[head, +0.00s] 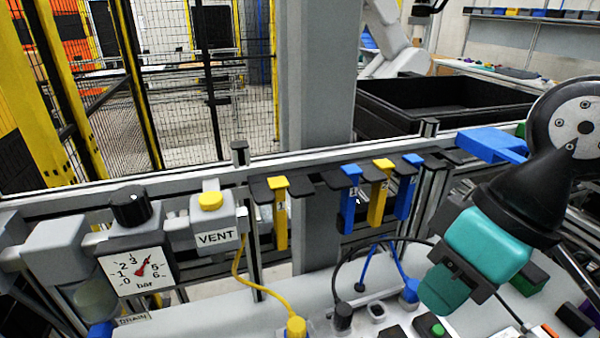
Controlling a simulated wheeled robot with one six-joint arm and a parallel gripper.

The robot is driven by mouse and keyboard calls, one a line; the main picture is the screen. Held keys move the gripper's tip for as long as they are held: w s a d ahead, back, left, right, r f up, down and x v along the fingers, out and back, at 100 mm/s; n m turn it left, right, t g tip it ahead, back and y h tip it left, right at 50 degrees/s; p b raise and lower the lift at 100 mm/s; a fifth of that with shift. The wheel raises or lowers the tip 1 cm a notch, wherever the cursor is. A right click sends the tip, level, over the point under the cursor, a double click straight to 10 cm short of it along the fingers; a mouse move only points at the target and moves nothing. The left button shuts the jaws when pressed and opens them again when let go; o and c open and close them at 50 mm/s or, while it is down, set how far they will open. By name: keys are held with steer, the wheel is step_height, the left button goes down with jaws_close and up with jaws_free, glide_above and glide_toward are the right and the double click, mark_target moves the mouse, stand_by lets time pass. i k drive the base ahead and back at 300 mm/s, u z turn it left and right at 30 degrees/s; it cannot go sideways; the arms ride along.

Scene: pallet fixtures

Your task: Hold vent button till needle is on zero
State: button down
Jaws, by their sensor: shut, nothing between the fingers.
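The vent button (210,201) is a yellow cap on top of a grey block that carries a white VENT label (216,237), left of the middle in the head view. It stands raised with nothing on it. The pressure gauge (128,281) is a white square dial marked in bar, left of the button. Its red needle (144,266) points up and right, between 3 and 5, well off zero. My gripper (442,291), teal and black, is at the right, far from the button. It is shut and empty, pointing down and left.
A black knob (130,207) stands above the gauge. A yellow hose (240,268) runs down from the vent block. Yellow and blue hooks (350,200) hang on the rail between button and gripper. A black bin (440,105) stands behind.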

mark_target(209, 201)
steer(key=z, duration=0.15)
steer(key=k, duration=0.95)
steer(key=u, duration=1.2)
steer(key=i, duration=0.5)
